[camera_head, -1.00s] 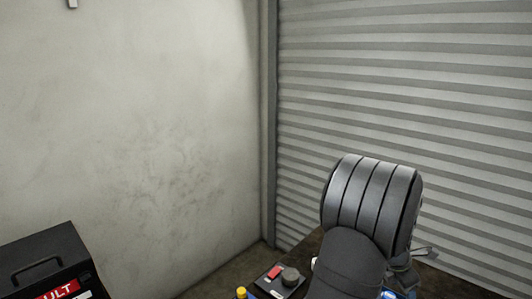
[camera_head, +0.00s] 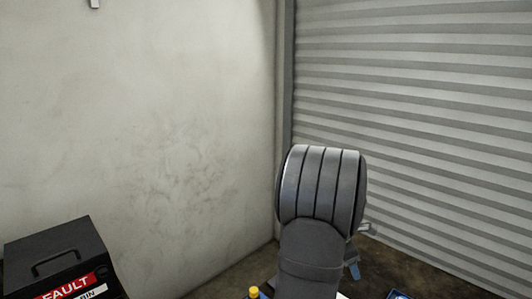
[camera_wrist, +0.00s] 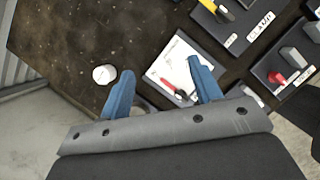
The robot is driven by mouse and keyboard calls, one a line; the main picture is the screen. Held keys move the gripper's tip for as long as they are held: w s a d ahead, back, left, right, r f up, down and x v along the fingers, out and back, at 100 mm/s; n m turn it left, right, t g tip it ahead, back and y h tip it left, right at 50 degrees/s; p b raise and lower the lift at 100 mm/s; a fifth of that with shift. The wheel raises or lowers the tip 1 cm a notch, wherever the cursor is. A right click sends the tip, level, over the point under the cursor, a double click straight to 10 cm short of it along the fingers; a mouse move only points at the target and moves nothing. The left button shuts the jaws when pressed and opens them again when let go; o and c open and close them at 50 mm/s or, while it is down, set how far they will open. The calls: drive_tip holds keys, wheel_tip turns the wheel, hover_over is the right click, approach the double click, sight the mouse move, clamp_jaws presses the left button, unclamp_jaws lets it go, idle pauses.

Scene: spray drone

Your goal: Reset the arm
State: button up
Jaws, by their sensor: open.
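My gripper (camera_wrist: 161,74) shows in the wrist view as two blue fingers, spread apart with nothing held between them. Beyond the fingertips, a white panel (camera_wrist: 183,52) lies on a dark speckled table (camera_wrist: 75,30), with a red-handled tool (camera_wrist: 167,84) on it. The gap between the fingers looks down on this panel and table. In the head view my arm stands up in the lower middle and hides most of the gripper; a small blue part shows at its right side.
A black case (camera_head: 58,253) with a red FAULT label stands at lower left in the head view. A small white round object (camera_wrist: 104,75) lies left of the fingers. Dark labelled holders (camera_wrist: 283,65) with tools fill the right side. A ribbed shutter (camera_head: 430,120) stands behind.

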drive_tip(key=w+a+f, duration=0.1)
drive_tip(key=w+a, duration=0.2)
drive_tip(key=a, duration=0.3)
drive_tip(key=shift+w+a+f, duration=0.2)
drive_tip(key=shift+w+f, duration=0.2)
drive_tip(key=shift+s, duration=0.1)
drive_tip(key=s+d, duration=0.4)
drive_tip(key=d, duration=0.4)
drive_tip(key=s+d, duration=0.5)
drive_tip(key=d, duration=0.4)
drive_tip(key=shift+d, duration=0.15)
drive_tip(key=shift+w, duration=0.1)
